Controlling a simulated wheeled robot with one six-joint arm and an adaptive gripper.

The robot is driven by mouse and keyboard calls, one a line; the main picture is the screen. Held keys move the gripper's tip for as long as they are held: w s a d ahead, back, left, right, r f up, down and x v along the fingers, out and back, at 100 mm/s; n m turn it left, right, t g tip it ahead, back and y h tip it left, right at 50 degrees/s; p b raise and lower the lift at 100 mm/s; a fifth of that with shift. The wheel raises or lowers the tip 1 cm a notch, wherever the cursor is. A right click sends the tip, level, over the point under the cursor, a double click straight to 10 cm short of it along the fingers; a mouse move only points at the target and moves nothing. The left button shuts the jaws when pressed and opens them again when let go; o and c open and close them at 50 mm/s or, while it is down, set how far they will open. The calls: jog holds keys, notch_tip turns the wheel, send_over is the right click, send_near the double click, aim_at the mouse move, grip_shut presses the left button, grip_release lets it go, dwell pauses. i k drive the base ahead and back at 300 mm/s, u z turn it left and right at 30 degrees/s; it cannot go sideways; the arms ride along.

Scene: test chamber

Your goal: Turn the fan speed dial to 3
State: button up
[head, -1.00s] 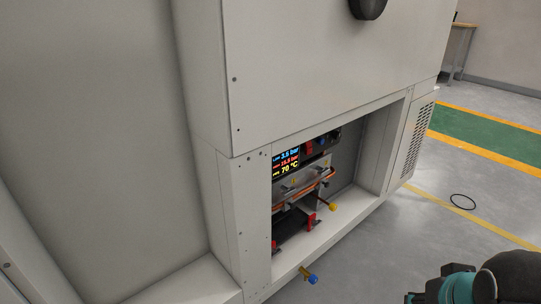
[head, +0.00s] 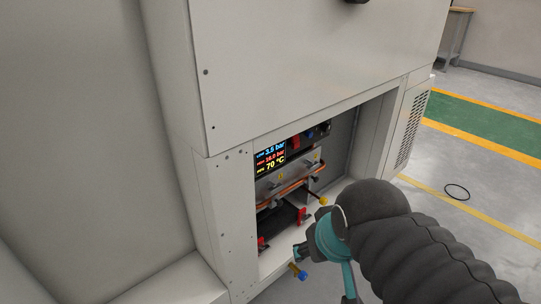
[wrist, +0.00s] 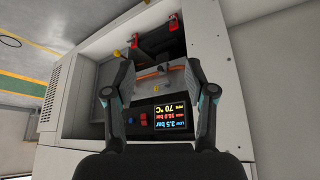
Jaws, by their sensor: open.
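The recessed control panel has a lit display (head: 270,158) reading 3.5 bar, 16.0 bar and 70 °C; it shows upside down in the wrist view (wrist: 171,116). Beside it are a red switch (head: 296,142) and a small dark knob (head: 311,134); the red switch also shows in the wrist view (wrist: 143,121). I cannot tell whether this knob is the fan speed dial, and its markings are too small to read. My gripper (wrist: 158,66) is open and empty, with its fingers spread in front of the recess, apart from the panel.
Below the panel are a metal bracket with orange tubing (head: 292,189), a yellow knob (head: 324,201) and red clamps (head: 304,213). The cabinet's walls frame the recess. A black loop (head: 456,192) lies on the floor.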

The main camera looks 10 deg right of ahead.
aim_at(326, 127)
jog(key=k, duration=1.3)
jog(key=z, duration=0.55)
jog(key=i, duration=1.05)
jog(key=u, duration=0.55)
